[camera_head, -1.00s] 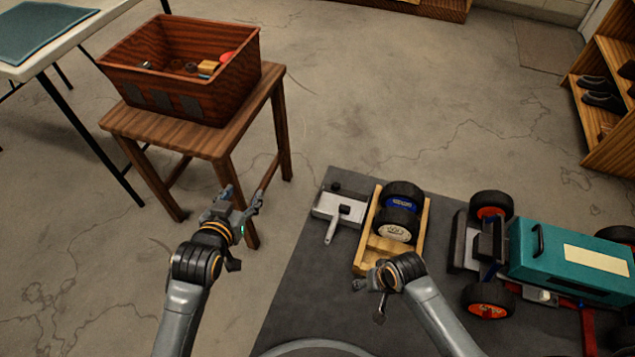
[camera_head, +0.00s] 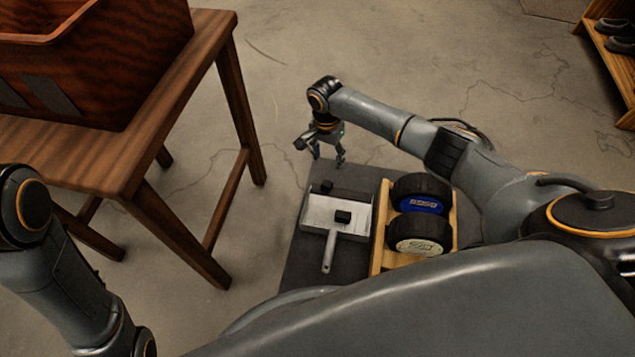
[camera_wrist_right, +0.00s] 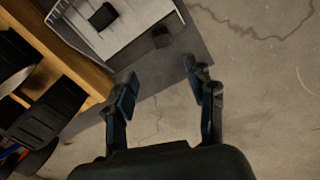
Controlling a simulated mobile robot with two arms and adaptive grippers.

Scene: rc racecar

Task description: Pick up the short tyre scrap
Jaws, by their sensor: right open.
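Two small black pieces that look like tyre scraps show by a pale dustpan (camera_head: 317,217). One black piece (camera_head: 343,216) lies inside the pan and also shows in the right wrist view (camera_wrist_right: 103,16). The other black piece (camera_head: 326,186) is at the pan's far edge, and it shows nearer the fingers in the wrist view (camera_wrist_right: 160,36). I cannot tell which is the short one. My right gripper (camera_head: 329,160) is open and empty, pointing down just beyond the pan's far edge, apart from both pieces. My left gripper is out of view.
A wooden tray (camera_head: 383,225) with two black wheels (camera_head: 421,192) stands right of the dustpan on the dark mat (camera_head: 295,268). A wooden stool (camera_head: 200,75) bearing a red-brown crate (camera_head: 110,75) stands at left. Floor beyond the mat is clear.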

